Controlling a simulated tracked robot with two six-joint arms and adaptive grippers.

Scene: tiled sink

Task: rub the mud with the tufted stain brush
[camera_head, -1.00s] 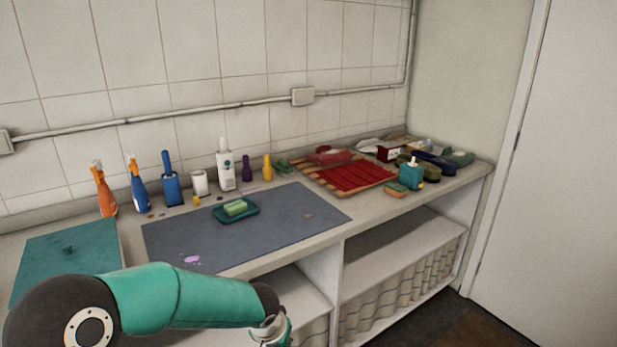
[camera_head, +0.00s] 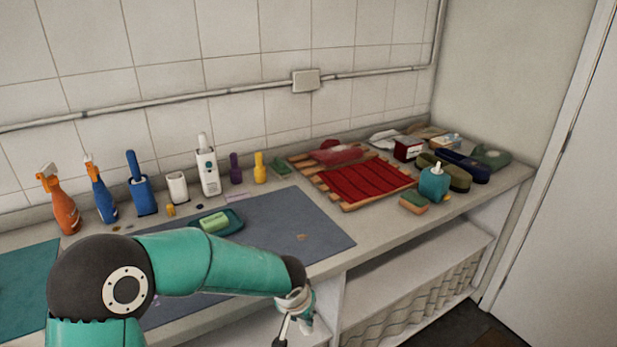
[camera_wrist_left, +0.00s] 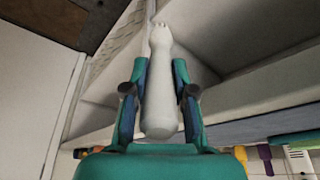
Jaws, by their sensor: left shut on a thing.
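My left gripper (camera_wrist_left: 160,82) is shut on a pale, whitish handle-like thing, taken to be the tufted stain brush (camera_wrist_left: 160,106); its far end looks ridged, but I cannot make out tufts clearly. In the head view my left gripper (camera_head: 294,306) is in front of the counter's front edge, below the right part of the grey mat (camera_head: 275,218). A small brown patch, likely the mud (camera_head: 302,237), lies on the mat toward its right side, apart from the gripper. My arm covers the mat's near left part. My right gripper is not in view.
Spray bottles (camera_head: 64,205) and other bottles line the wall. A wooden rack (camera_head: 349,206) with red cloth and a teal pump bottle (camera_head: 433,184) stand right. The mat's right part is mostly clear.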

